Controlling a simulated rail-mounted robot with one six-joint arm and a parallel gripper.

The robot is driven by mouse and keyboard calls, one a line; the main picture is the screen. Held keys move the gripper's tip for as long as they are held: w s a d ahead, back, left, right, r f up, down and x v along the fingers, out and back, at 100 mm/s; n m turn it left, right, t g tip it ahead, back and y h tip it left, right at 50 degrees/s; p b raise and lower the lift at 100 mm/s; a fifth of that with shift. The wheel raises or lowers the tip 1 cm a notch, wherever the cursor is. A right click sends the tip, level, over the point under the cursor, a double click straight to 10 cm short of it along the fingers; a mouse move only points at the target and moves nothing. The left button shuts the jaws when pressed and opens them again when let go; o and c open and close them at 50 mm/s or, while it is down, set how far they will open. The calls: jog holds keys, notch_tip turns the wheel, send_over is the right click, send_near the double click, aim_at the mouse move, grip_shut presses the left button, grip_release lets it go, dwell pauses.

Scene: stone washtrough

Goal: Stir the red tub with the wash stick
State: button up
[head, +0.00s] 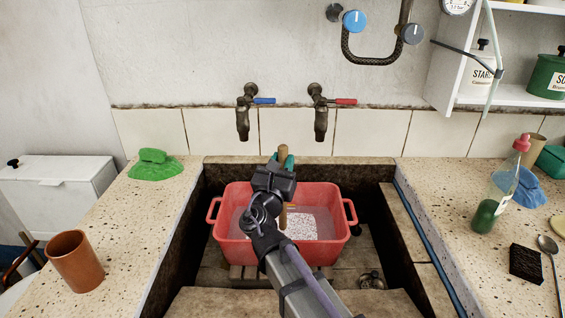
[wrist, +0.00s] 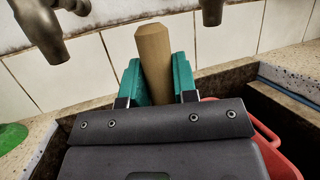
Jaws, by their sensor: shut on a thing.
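The red tub (head: 228,250) sits in the stone trough, with greyish water and a white speckled patch inside. A bit of its rim also shows at the right of the wrist view (wrist: 273,140). The wash stick (head: 283,150) is a wooden rod held upright over the tub. Its lower part shows below my gripper, down at the water; its very end is hard to make out. In the wrist view the stick's top (wrist: 154,55) stands between two teal fingers. My gripper (head: 282,160) is shut on the stick above the tub's middle.
Two taps, blue-handled (head: 243,115) and red-handled (head: 320,115), stick out behind the stick. A brown cup (head: 75,262) and green cloth (head: 152,168) are on the left counter.

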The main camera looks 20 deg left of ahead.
notch_tip(320, 180, down, 8)
jog(key=b, duration=0.6)
jog(key=shift+r+b, duration=0.2)
jog(key=shift+b, duration=0.1)
